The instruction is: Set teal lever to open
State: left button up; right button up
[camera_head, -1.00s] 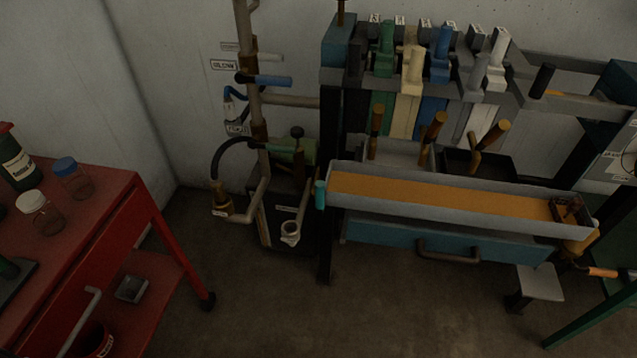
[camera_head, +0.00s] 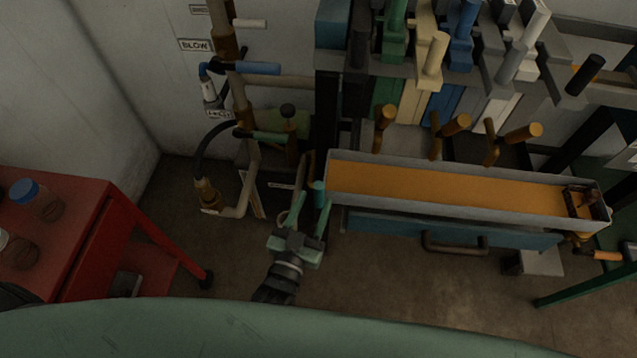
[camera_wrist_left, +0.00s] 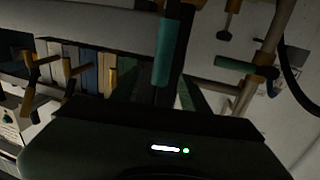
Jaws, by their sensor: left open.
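A teal lever handle (camera_head: 318,190) stands upright at the left end of the long trough. In the left wrist view a teal handle (camera_wrist_left: 163,52) shows near the top middle. My left gripper (camera_head: 310,214) is open, its fingers pointing up the picture towards the teal handle. The right finger overlaps the handle's lower end in the picture; I cannot tell whether they touch. A second green-teal handle (camera_head: 270,136) lies sideways on the pipework, up and left of the gripper. My right gripper is not in view.
The grey trough (camera_head: 450,211) with an orange bed lies right of the gripper, above a blue drawer (camera_head: 390,229). Pipes with a blue-handled valve (camera_head: 255,68) stand behind. A red cart (camera_head: 85,200) is at left. Open floor lies between cart and trough.

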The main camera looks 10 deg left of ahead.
aim_at(317, 194)
pick_arm(q)
jog(key=w, duration=0.4)
jog(key=shift+d+f, duration=0.1)
jog(key=shift+d, duration=0.2)
jog(key=shift+w+d, duration=0.1)
jog(key=shift+w, duration=0.25)
grip_shut()
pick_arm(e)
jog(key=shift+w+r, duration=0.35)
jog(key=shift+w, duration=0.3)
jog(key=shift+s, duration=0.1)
